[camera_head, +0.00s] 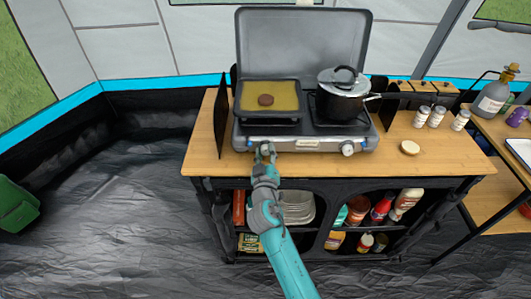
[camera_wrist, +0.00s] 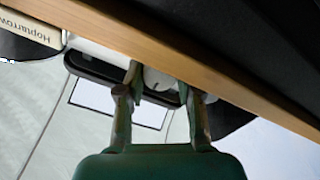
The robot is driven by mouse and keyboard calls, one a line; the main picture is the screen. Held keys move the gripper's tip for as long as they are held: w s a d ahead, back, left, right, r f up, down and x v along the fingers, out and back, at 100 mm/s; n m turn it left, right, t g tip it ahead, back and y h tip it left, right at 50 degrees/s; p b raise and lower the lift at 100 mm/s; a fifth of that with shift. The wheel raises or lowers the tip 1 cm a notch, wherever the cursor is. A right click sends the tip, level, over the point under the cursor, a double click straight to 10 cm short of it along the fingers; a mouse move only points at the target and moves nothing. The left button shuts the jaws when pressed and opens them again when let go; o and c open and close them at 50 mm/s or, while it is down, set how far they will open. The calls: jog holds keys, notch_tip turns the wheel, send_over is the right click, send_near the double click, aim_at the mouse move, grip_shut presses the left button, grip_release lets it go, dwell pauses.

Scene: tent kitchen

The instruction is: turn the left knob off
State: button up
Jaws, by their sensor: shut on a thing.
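The camp stove (camera_head: 307,142) stands on the wooden counter with its lid up. My gripper (camera_head: 265,149) is at the left part of the stove's front and mostly hides the left knob in the head view. In the wrist view, the left knob (camera_wrist: 157,79) is a pale round piece between the two fingers of my gripper (camera_wrist: 160,87). The fingers are shut on it, one on each side. The exact turn of the left knob cannot be told. The right knob (camera_head: 347,148) is in plain view at the right of the stove's front.
A griddle pan (camera_head: 270,115) with a round brown patty and a lidded pot (camera_head: 343,97) sit on the stove. The wooden counter edge (camera_wrist: 190,62) runs close to my fingers in the wrist view. Jars (camera_head: 437,117) stand to the right. Shelves below hold plates (camera_head: 298,208) and bottles.

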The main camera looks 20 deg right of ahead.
jog(key=shift+f, duration=0.15)
dwell(0.3)
jog(key=o, duration=1.2)
jog(key=shift+c, duration=0.2)
jog(key=shift+s, duration=0.1)
jog(key=v, duration=1.2)
